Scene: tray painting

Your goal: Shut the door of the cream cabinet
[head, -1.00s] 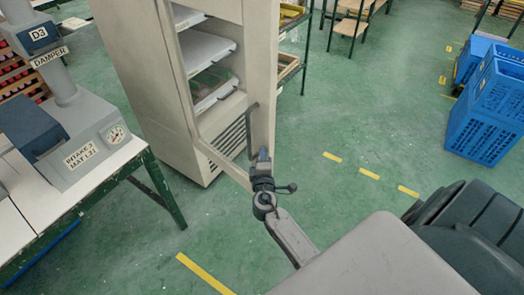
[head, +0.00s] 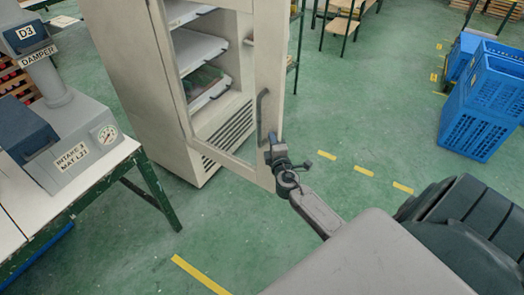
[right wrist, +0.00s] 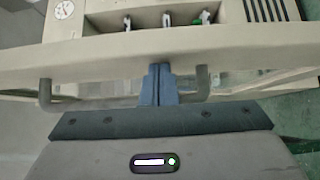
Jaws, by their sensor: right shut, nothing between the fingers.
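The cream cabinet (head: 125,75) stands left of centre in the head view. Its door (head: 267,65) has a cream frame around a see-through middle and hangs part open, with shelves visible through it. A grey bar handle (head: 261,118) is on the door's free side. My right gripper (head: 272,141) is shut and empty, its tips at the door's lower free side by the handle. In the right wrist view, the blue fingers (right wrist: 160,72) reach the cream door (right wrist: 110,52) between the handle's two posts (right wrist: 203,82); contact is hard to confirm. My left gripper is out of view.
A table (head: 110,170) with a grey intake device (head: 70,140) stands left of the cabinet. Blue crates (head: 482,105) are stacked at the right. Green floor with yellow dashes is clear between the door and the crates.

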